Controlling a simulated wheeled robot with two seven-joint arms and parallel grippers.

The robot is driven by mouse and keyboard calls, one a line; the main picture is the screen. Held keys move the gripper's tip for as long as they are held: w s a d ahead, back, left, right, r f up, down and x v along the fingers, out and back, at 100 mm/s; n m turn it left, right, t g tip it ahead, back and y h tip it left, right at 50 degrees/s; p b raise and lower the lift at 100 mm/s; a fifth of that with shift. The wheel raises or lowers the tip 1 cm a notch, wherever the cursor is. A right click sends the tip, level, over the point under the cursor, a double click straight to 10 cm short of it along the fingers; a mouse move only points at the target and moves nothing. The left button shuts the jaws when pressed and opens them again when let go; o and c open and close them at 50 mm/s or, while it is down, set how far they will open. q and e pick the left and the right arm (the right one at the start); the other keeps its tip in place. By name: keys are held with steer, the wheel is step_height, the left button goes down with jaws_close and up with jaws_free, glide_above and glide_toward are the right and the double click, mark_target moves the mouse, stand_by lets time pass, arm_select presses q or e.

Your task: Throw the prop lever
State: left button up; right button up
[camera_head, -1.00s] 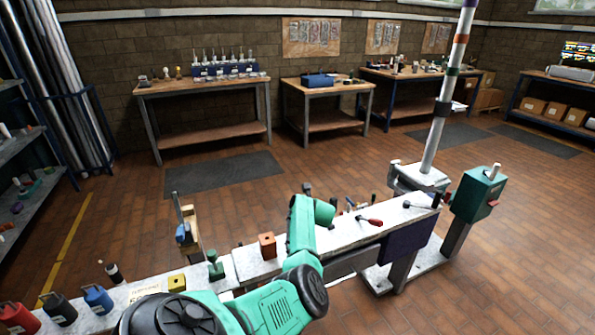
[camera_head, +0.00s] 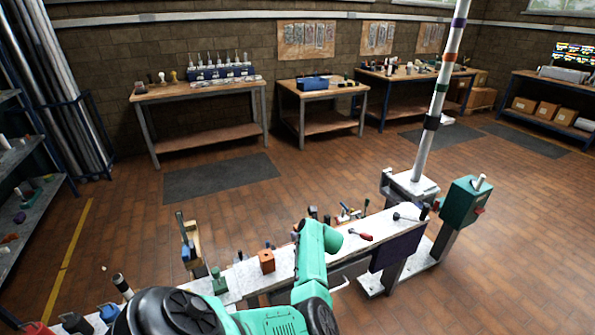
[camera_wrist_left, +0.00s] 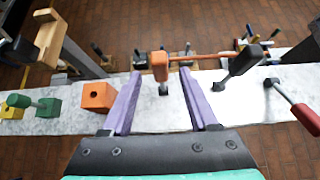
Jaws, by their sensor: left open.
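I cannot tell for sure which part is the prop lever. A teal box (camera_head: 464,203) with a grey rod and a red part stands on a post beside the mast (camera_head: 437,105) at the right. A black-handled tool (camera_wrist_left: 243,62) stands tilted on the pale bench top (camera_head: 240,281), right of my gripper in the wrist view. My left gripper (camera_wrist_left: 160,80) is open over the bench, its two purple fingers apart with nothing held. An orange-ended upright part with a crossbar (camera_wrist_left: 160,65) shows just beyond the fingertips. In the head view my arm hides this gripper. My right gripper is out of view.
An orange block (camera_head: 266,261), a green piece (camera_head: 219,281), a red-handled tool (camera_head: 360,236) and a wooden stand (camera_head: 191,246) are along the bench. Workbenches line the back wall. The floor behind the bench is mostly clear.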

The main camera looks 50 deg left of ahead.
arm_select(q)
steer(key=p+v, duration=0.3)
steer(key=v, duration=0.2)
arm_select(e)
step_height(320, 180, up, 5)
